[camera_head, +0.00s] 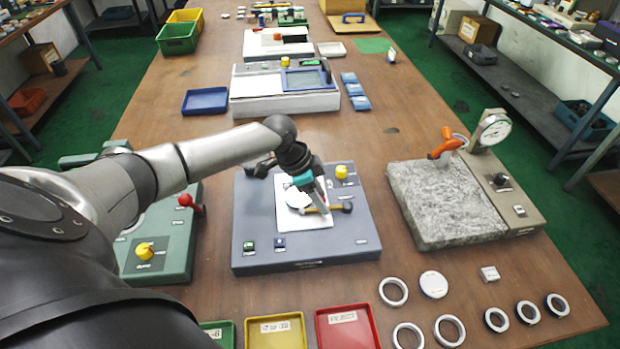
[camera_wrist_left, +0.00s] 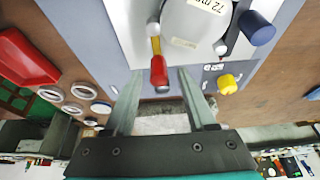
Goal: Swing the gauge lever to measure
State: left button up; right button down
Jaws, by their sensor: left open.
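The gauge lever has a yellow arm and a red end (camera_wrist_left: 158,72) in the left wrist view. It sits on the white plate of the grey gauge station (camera_head: 255,215); in the head view its yellow arm (camera_head: 330,208) shows beside my fingers. My left gripper (camera_head: 321,206) is above the plate. In the left wrist view its two fingers (camera_wrist_left: 160,75) are apart, and the red end appears between their tips; I cannot tell whether they touch it. My right gripper is not in view.
A yellow knob (camera_head: 341,171) stands on the station. A granite stand with a dial (camera_head: 494,130) and orange lever (camera_head: 447,147) is to the right. A green station (camera_head: 165,225) with a red-knobbed lever is to the left. Several rings (camera_head: 450,330) and trays (camera_head: 348,325) lie in front.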

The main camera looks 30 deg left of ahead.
pick_arm(q)
jog(key=p+v, duration=0.1)
jog(key=v, duration=1.3)
jog(key=shift+s+r+p, duration=0.15)
jog(key=shift+s+p, duration=0.05)
jog(key=shift+p, duration=0.2)
